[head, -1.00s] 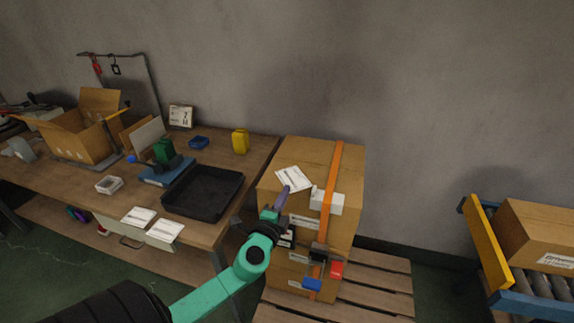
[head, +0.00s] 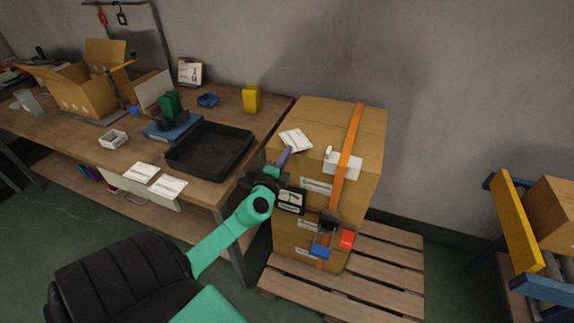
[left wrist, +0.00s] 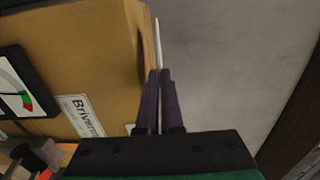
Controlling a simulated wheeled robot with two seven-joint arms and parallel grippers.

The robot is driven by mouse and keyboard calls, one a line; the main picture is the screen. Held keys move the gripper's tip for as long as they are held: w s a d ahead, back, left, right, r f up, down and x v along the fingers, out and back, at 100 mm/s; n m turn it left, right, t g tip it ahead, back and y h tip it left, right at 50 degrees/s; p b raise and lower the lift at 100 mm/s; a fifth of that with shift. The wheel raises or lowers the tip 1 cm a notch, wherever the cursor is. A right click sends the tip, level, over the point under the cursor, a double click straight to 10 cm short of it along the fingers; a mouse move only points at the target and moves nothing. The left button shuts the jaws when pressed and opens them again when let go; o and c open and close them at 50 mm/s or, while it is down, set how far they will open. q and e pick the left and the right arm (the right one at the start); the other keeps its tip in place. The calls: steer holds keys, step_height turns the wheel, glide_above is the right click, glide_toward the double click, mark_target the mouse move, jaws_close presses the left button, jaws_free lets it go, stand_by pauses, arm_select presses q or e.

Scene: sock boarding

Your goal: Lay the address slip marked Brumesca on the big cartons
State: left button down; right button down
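The big cartons (head: 328,120) are stacked on a pallet, bound by an orange strap. My left gripper (head: 284,158) is at the upper front-left edge of the stack, its purple fingers shut on a white slip (head: 296,139). In the head view the slip appears over the left part of the carton top; whether it touches is unclear. In the left wrist view the slip (left wrist: 157,42) shows edge-on between the fingers (left wrist: 159,100), beside the carton (left wrist: 85,45). Its writing is not readable. Two more white slips (head: 141,172) (head: 168,187) lie at the table's front edge. My right gripper is not in view.
A gauge (head: 290,200), a blue piece (head: 320,251) and a red piece (head: 347,239) are at the carton front. The table holds a black tray (head: 210,150) and open box (head: 85,90). A roller conveyor (head: 540,285) stands right.

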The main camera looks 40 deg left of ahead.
arm_select(q)
step_height(320, 180, down, 3)
steer(key=shift+r, duration=0.15)
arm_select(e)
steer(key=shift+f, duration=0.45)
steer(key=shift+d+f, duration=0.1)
arm_select(q)
steer(key=shift+f+b, duration=0.2)
steer(key=shift+b, duration=0.2)
steer(key=c, duration=1.1)
jaws_free()
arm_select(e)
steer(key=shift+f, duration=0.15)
arm_select(q)
steer(key=shift+r, duration=0.1)
